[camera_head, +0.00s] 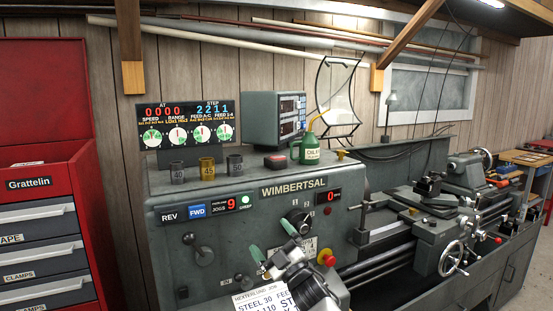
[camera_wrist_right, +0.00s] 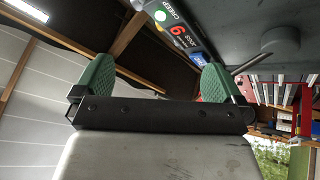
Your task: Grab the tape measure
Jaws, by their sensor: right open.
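I cannot make out a tape measure for sure in either view. A small dark block with a red top (camera_head: 278,161) lies on top of the grey lathe headstock (camera_head: 330,171), left of the green oil can; I cannot tell what it is. My right gripper (camera_head: 272,242) is in front of the headstock panel, with its two green fingertips apart and nothing visible between them. The right wrist view also shows the open green fingers (camera_wrist_right: 157,82), empty. My left gripper is not in view.
A red tool cabinet (camera_head: 77,182) stands at the left, with labelled grey drawers shut; one label reads "APE" at the picture edge. A paper sheet (camera_head: 262,299) shows below my gripper.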

